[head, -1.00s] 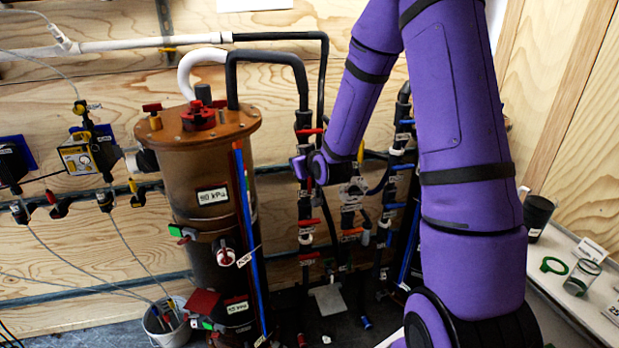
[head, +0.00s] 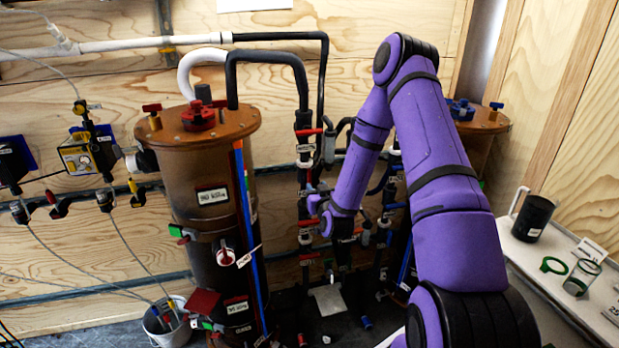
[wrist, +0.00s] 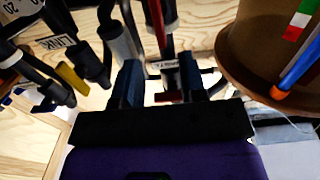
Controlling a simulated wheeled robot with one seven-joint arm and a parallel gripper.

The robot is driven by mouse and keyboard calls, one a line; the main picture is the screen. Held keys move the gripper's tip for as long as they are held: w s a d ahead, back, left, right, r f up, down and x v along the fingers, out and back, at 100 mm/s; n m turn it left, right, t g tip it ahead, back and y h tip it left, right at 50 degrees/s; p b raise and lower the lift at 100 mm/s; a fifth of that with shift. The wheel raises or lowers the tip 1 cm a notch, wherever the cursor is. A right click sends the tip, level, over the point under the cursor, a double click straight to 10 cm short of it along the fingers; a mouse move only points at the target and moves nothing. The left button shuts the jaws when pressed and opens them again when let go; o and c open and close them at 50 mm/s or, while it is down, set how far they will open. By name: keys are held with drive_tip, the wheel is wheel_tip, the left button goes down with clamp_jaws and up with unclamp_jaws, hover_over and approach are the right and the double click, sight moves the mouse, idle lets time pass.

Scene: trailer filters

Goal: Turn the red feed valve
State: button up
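In the wrist view my gripper (wrist: 161,75) is open, its two dark blue fingers spread apart. A small red valve handle (wrist: 168,97) shows between the fingers, close to the gripper body; I cannot tell whether it touches anything. A white tag (wrist: 165,65) hangs near it, too blurred to read. In the head view my gripper (head: 342,258) points down in front of the black pipes, right of the large brown tank. Several red handles sit on the left pipe, one high (head: 308,132) and one lower (head: 308,222). I cannot tell which is the feed valve.
The brown tank (head: 185,185) stands left of the pipes and shows at the right of the wrist view (wrist: 250,50). A yellow handle (wrist: 72,78) and more pipes lie at the wrist view's left. A second tank (head: 485,130) and a white shelf (head: 535,255) stand at the right.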

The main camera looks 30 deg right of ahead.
sight(310, 178)
drive_tip(key=x, duration=0.8)
drive_tip(key=shift+w, duration=0.2)
clamp_jaws()
